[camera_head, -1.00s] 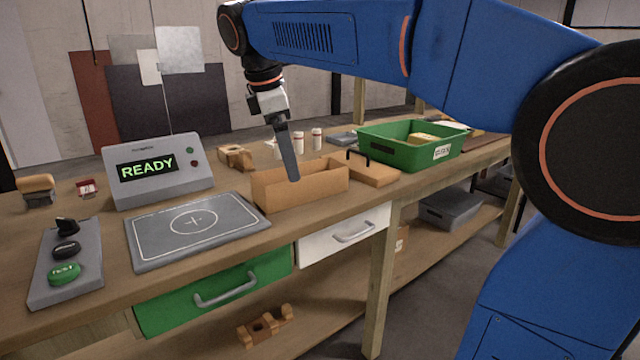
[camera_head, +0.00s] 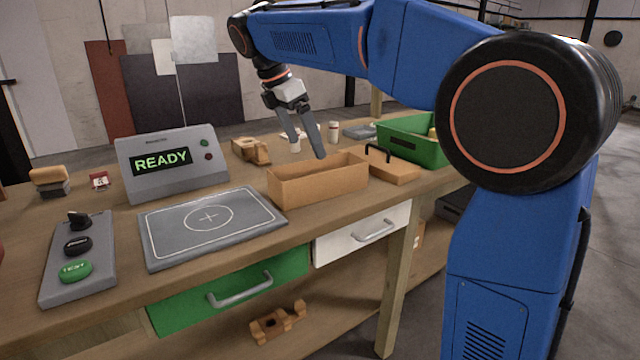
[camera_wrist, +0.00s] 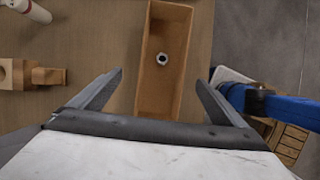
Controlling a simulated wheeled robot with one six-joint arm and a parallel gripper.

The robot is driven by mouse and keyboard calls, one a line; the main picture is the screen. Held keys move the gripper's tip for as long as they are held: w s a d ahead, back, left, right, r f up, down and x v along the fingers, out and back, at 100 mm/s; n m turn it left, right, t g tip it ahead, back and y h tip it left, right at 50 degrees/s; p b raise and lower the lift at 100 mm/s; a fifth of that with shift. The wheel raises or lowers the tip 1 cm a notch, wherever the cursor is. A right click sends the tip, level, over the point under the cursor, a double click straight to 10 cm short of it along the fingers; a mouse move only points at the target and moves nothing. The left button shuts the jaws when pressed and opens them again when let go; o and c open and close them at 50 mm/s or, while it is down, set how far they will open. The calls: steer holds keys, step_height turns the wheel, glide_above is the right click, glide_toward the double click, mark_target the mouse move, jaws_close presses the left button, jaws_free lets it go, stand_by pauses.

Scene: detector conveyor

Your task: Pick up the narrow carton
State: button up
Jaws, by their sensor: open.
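The narrow carton looks to be the long, open-topped brown box (camera_head: 325,186) on the workbench, right of the grey plate. In the wrist view the box (camera_wrist: 157,95) runs lengthwise between my two fingers, with a small metal nut (camera_wrist: 162,59) inside. My gripper (camera_head: 308,152) is open and empty, its fingers pointing down above the box. In the wrist view the fingers (camera_wrist: 160,78) lie one to each side of the box, apart from its walls. Their exact height above the rim is hard to tell.
A brown lid-like piece with a black handle (camera_head: 394,171) lies right of the box, near a green bin (camera_head: 415,148). A wooden block (camera_head: 250,150) and white bottles (camera_head: 334,132) stand behind. The grey plate (camera_head: 212,220) and READY console (camera_head: 172,165) are left.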

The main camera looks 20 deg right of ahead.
mark_target(319, 172)
steer(key=x, duration=0.5)
steer(key=shift+f, duration=0.1)
steer(key=shift+d+x, duration=0.15)
steer(key=shift+x, duration=1.15)
steer(key=shift+d+x, duration=0.1)
steer(key=shift+x, duration=1.2)
steer(key=shift+s, duration=0.15)
steer(key=c, duration=1.2)
